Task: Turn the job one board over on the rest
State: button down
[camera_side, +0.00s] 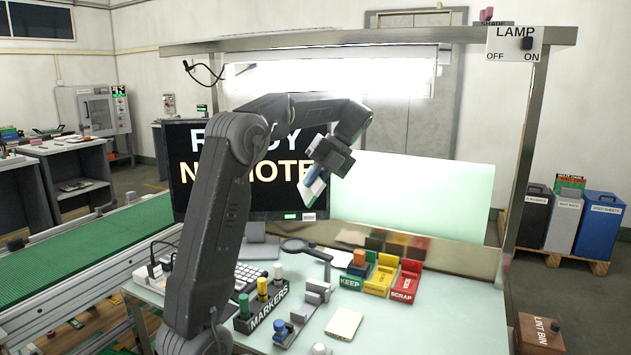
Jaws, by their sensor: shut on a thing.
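My gripper (316,182) is raised above the bench, in front of the dark screen. A grey stepped stand (314,292), possibly the rest, is on the bench below, well apart from the held thing.
A marker block (268,312) stands left of the grey stand, and a magnifier (297,245) behind it. Green KEEP (350,283), yellow (379,281) and red SCRAP (403,291) trays stand at right. The bench's right front is clear.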

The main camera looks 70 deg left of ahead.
jog(key=m+g+y, duration=0.2)
jog(key=m+y, duration=0.1)
jog(key=shift+s+m, duration=0.1)
jog(key=shift+m, duration=0.2)
jog(key=m+y, duration=0.2)
jog(key=y, duration=0.1)
jog(key=m+y, duration=0.1)
jog(key=y, duration=0.1)
jog(key=shift+s+a+m, duration=0.25)
jog(key=shift+s+m, duration=0.05)
jog(key=shift+s, duration=0.05)
notch_tip(320, 180, down, 25)
jog(key=g+y, duration=0.1)
jog(key=shift+a+r+g+y, duration=0.15)
jog(key=shift+g+y, duration=0.25)
jog(key=shift+f, duration=4.1)
jog(key=shift+f, duration=0.5)
jog(key=c, duration=1)
grip_release()
jog(key=shift+c, duration=0.2)
